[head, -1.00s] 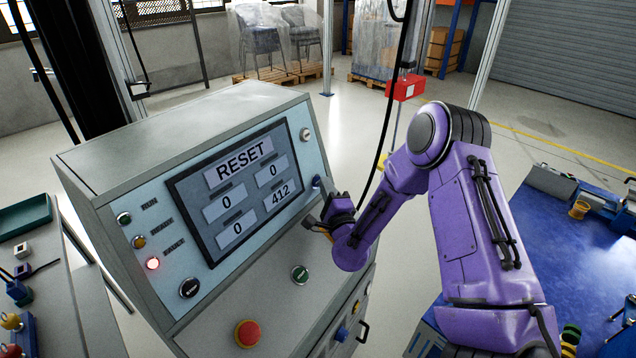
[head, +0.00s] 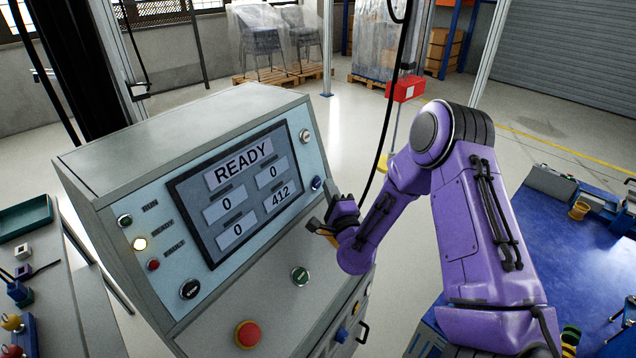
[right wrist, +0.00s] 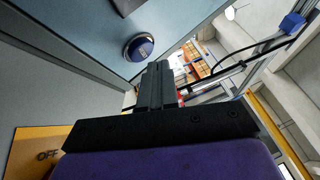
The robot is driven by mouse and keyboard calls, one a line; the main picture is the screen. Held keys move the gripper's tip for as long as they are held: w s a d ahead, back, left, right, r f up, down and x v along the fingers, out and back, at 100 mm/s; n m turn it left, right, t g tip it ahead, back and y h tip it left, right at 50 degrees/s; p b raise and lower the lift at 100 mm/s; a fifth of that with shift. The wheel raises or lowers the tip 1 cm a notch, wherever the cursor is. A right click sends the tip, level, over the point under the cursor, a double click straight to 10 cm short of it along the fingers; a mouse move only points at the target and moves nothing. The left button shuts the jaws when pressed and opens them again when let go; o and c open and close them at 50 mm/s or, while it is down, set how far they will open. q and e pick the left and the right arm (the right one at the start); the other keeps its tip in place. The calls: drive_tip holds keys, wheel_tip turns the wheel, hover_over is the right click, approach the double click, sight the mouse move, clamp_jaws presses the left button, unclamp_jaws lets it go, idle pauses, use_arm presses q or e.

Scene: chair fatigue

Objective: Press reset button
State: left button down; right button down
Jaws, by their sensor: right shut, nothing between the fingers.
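The blue reset button (head: 316,183) sits at the right end of the machine's sloped panel. It also shows in the right wrist view (right wrist: 139,47), with lettering too small to read. The screen (head: 240,190) reads READY. My right gripper (head: 335,199) is shut and empty just below and right of the button. In the right wrist view its closed fingers (right wrist: 158,82) point towards the button, with a small gap apparent. My left gripper is not in view.
A yellow switch plate (right wrist: 38,150) marked OFF is close beside my right gripper. A red mushroom button (head: 248,334) and green button (head: 300,275) are on the lower ledge. A blue table (head: 580,262) stands at right.

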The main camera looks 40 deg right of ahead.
drive_tip(key=shift+s+d+r, duration=0.2)
drive_tip(key=shift+s, duration=0.25)
drive_tip(key=s, duration=0.2)
drive_tip(key=s+d+p, duration=0.1)
drive_tip(key=shift+s+r, duration=0.35)
drive_tip(key=shift+r, duration=0.05)
idle(0.5)
